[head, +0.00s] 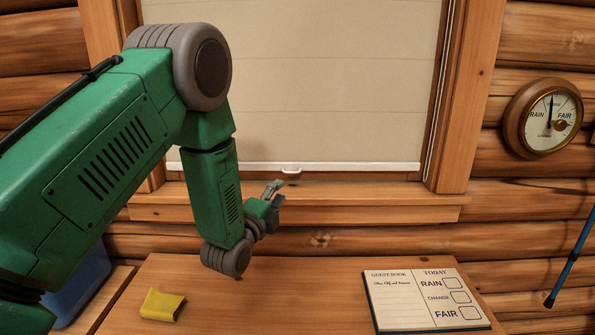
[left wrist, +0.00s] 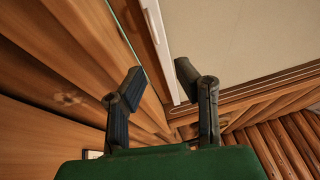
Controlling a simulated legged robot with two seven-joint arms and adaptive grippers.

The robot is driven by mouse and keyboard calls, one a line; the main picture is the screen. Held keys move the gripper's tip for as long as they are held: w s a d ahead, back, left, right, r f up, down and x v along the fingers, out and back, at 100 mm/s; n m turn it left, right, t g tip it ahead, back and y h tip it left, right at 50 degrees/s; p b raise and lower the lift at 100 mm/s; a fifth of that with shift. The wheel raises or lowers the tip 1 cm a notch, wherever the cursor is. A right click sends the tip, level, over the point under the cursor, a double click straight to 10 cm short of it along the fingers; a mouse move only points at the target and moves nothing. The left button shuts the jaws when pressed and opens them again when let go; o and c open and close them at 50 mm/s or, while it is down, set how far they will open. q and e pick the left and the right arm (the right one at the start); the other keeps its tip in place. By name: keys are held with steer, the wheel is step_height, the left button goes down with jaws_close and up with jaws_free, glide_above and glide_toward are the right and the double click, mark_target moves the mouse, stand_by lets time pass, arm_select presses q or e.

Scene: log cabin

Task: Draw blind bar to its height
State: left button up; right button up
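A cream roller blind (head: 330,80) hangs in the window, with a white blind bar (head: 350,167) along its lower edge, just above the sill. A small white tab (head: 291,169) sits at the bar's middle. My left gripper (head: 274,188) is just below and left of the tab, in front of the sill. In the left wrist view my left gripper (left wrist: 160,75) has its two dark fingers apart with nothing between them. The white bar (left wrist: 163,55) runs beyond the fingertips there, beside the blind (left wrist: 240,40). I cannot tell whether a finger touches it. My right gripper is out of view.
The wooden sill (head: 370,198) juts out under the blind. A blue bin (head: 80,290) is at left. A round dial (head: 546,118) and blue pole (head: 570,260) are at right.

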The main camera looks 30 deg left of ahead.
mark_target(292, 171)
arm_select(q)
steer(key=w+a, duration=0.1)
steer(key=w, duration=0.2)
steer(key=w+a, duration=0.1)
steer(key=w, duration=0.2)
steer(key=w+a+p, duration=0.1)
steer(key=w, duration=0.2)
steer(key=shift+w+a+r, duration=0.15)
steer(key=shift+w+a, duration=0.05)
steer(key=shift+w, duration=0.15)
steer(key=shift+w+d+r, duration=0.15)
steer(key=shift+w+d, duration=0.15)
steer(key=shift+w, duration=0.1)
steer(key=shift+w+d+r, duration=0.1)
steer(key=shift+d, duration=0.25)
steer(key=c, duration=0.5)
steer(key=shift+a, duration=0.35)
jaws_close()
